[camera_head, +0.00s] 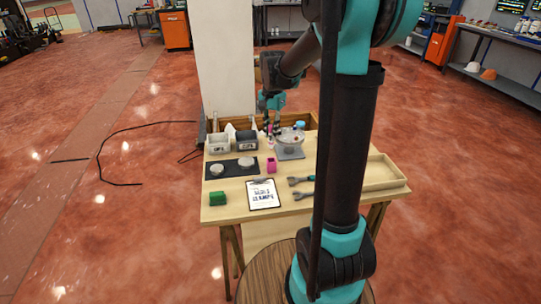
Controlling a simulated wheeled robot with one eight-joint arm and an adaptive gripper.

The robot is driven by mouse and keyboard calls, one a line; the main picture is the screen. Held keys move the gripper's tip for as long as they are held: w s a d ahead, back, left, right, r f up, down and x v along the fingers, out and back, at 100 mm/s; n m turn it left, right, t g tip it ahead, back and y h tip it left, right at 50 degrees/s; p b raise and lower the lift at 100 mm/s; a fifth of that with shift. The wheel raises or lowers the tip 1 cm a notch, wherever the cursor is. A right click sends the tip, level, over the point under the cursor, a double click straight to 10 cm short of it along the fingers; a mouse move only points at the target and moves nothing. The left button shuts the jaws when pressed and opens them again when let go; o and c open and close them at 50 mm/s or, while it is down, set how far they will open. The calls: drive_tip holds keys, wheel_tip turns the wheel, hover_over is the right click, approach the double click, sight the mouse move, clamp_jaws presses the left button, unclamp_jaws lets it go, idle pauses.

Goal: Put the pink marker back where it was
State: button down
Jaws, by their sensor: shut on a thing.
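My gripper (271,128) is at the back middle of the table, pointing down. It is shut on a thin pinkish thing (267,129), which looks like the pink marker; it is small and partly hidden by the fingers. I cannot tell whether its lower end touches anything. A small pink holder-like block (271,165) stands on the table in front of the gripper. Whether anything is inside that block is too small to tell.
A light grey bin (218,148) and a dark bin (246,145) stand left of my gripper. A round metal device (290,137) stands close on its right. A black mat (211,175) with two discs, a green block (217,198), a clipboard (263,194) and a wooden tray (383,184) are nearer.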

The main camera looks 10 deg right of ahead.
sight(271, 148)
wheel_tip(271, 148, down, 10)
drive_tip(key=shift+r, duration=0.1)
idle(0.4)
drive_tip(key=c, duration=1.4)
unclamp_jaws()
drive_tip(key=shift+f, duration=0.2)
drive_tip(key=shift+c, duration=0.2)
drive_tip(key=r, duration=1.1)
drive_tip(key=shift+w+d+r, duration=0.1)
drive_tip(key=shift+d+r, duration=0.1)
drive_tip(key=shift+r, duration=0.3)
drive_tip(key=shift+s, duration=0.2)
drive_tip(key=s+d+f+n+t, duration=0.2)
drive_tip(key=s+f+n, duration=0.2)
drive_tip(key=s, duration=0.7)
drive_tip(key=s+d+f+n+t, duration=0.1)
drive_tip(key=s+f+n, duration=0.4)
drive_tip(key=s, duration=0.5)
wheel_tip(271, 148, down, 3)
drive_tip(key=shift+s+d+r+t, duration=0.15)
drive_tip(key=shift+s+d+t, duration=0.25)
drive_tip(key=shift+t, duration=0.3)
